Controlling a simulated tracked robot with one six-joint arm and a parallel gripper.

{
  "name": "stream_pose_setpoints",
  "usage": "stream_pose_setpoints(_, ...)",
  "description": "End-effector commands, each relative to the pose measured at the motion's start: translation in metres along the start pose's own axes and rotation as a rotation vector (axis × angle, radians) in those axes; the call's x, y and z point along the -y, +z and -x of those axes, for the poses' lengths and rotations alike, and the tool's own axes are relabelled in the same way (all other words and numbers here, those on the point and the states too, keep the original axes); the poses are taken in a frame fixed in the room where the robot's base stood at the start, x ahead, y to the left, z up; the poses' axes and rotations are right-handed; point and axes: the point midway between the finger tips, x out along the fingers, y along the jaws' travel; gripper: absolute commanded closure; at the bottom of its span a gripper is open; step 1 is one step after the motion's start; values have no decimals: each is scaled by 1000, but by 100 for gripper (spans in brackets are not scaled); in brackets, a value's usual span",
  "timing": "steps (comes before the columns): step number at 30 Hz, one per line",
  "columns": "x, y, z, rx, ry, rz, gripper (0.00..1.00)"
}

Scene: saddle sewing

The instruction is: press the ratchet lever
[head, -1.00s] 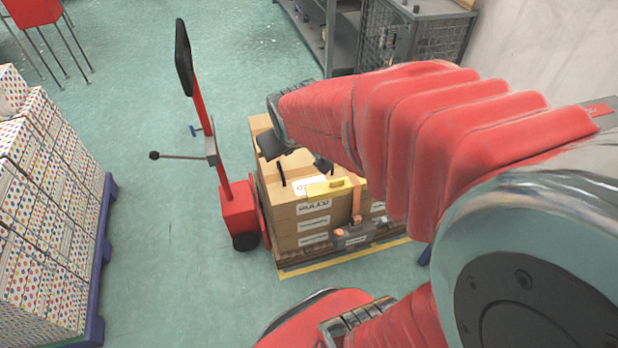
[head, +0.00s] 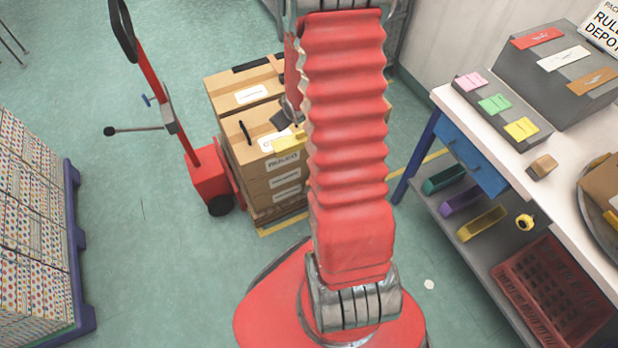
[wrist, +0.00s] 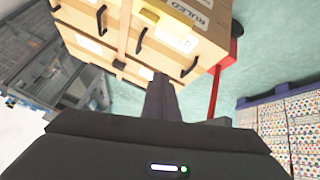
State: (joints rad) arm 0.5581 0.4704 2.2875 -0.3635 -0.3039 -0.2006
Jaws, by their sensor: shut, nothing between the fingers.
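The fingers point towards the carton stack, which also shows at the top of the wrist view (wrist: 128,30). In the head view my gripper is mostly hidden behind the arm. A yellow piece (head: 288,143) lies on the near top edge of the cartons.
A red hand truck (head: 207,175) with a side lever (head: 138,130) stands left of the cartons. A pallet of dotted boxes (head: 35,200) is at far left. A workbench (head: 500,125) with trays and a red crate (head: 553,290) is at right.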

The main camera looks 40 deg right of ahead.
Motion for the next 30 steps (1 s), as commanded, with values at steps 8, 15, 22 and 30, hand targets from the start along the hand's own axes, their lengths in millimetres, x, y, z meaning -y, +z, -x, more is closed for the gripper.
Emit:
stream_pose_setpoints(8, -7, 57, -56, -31, -20, -12, 100)
stream_pose_setpoints(15, -4, 109, -94, -74, -40, -35, 100)
stream_pose_setpoints(22, 7, 160, -122, -124, -57, -72, 100)
stream_pose_setpoints(30, 27, 216, -143, -188, -72, -130, 100)
